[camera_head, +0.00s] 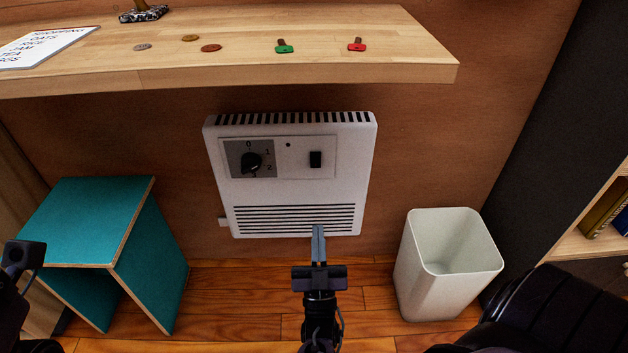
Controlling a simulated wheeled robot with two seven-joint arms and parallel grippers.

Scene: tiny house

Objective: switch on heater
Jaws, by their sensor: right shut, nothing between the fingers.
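A white wall heater (215,185) hangs below the wooden shelf. Its panel has a black round knob (250,163) at the left, with numbers from 0 at the top round to the right. A black rocker switch (315,159) is at the right of the panel. A small dark indicator (289,145) between them looks unlit. My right gripper (318,230) is shut and empty, its tips in front of the heater's lower grille, below the switch. I cannot tell if they touch it. Part of my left gripper (20,256) shows at the left edge; its fingers are hidden.
A teal stool (90,210) stands left of the heater. A white bin (425,285) stands right of it.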

